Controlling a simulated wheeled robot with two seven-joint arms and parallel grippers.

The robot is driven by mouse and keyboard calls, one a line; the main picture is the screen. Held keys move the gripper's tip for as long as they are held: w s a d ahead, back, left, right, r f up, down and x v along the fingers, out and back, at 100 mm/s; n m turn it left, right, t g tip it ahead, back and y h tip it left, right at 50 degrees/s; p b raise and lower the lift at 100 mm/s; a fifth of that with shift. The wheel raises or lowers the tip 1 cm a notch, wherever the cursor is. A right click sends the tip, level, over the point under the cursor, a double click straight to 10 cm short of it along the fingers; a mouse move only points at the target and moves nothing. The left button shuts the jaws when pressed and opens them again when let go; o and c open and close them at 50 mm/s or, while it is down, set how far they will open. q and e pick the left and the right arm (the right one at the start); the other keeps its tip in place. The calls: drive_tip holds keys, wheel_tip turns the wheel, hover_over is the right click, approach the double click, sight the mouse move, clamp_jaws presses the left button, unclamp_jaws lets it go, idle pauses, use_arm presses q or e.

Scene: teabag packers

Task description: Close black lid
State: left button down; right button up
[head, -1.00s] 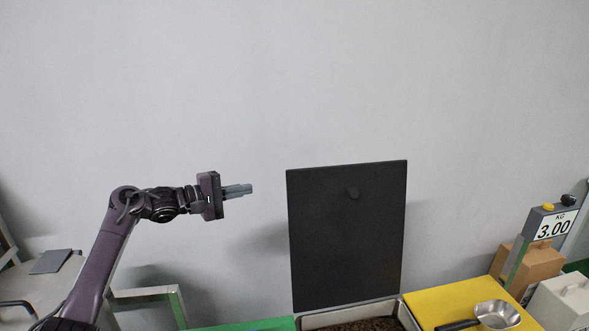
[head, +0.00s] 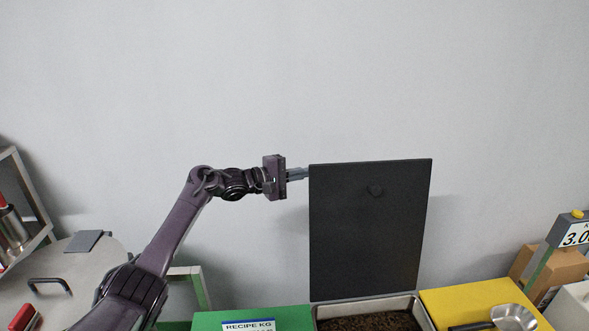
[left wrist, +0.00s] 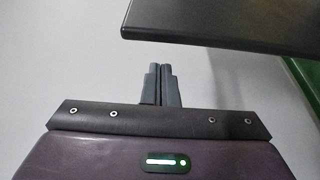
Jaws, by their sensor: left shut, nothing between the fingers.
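The black lid (head: 366,230) stands upright and open at the back of a metal bin (head: 420,312) that holds dark loose tea. A small round knob sits on its front face. My left gripper (head: 306,174) is shut and empty, level with the lid's upper left edge. In the head view its fingertips meet that edge, and the lid seems to hide their ends. In the left wrist view the shut fingers (left wrist: 161,84) point at the pale wall, with the lid's edge (left wrist: 235,38) to their right and a gap between. My right gripper is not in view.
A green surface (head: 207,322) with a recipe sign (head: 248,326) lies left of the bin. A yellow board (head: 470,300) with a metal scoop (head: 514,317) lies to the right. A scale display (head: 577,235) and cardboard box (head: 562,265) stand far right. The wall is behind.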

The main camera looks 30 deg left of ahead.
use_arm(q)
drive_tip(key=shift+s+d+r+p, duration=0.2)
drive_tip(key=shift+s+d+p, duration=0.2)
drive_tip(key=shift+s, duration=0.2)
drive_tip(key=shift+s+d+r+p, duration=0.2)
drive_tip(key=shift+s+d+p, duration=0.2)
drive_tip(key=shift+s, duration=0.2)
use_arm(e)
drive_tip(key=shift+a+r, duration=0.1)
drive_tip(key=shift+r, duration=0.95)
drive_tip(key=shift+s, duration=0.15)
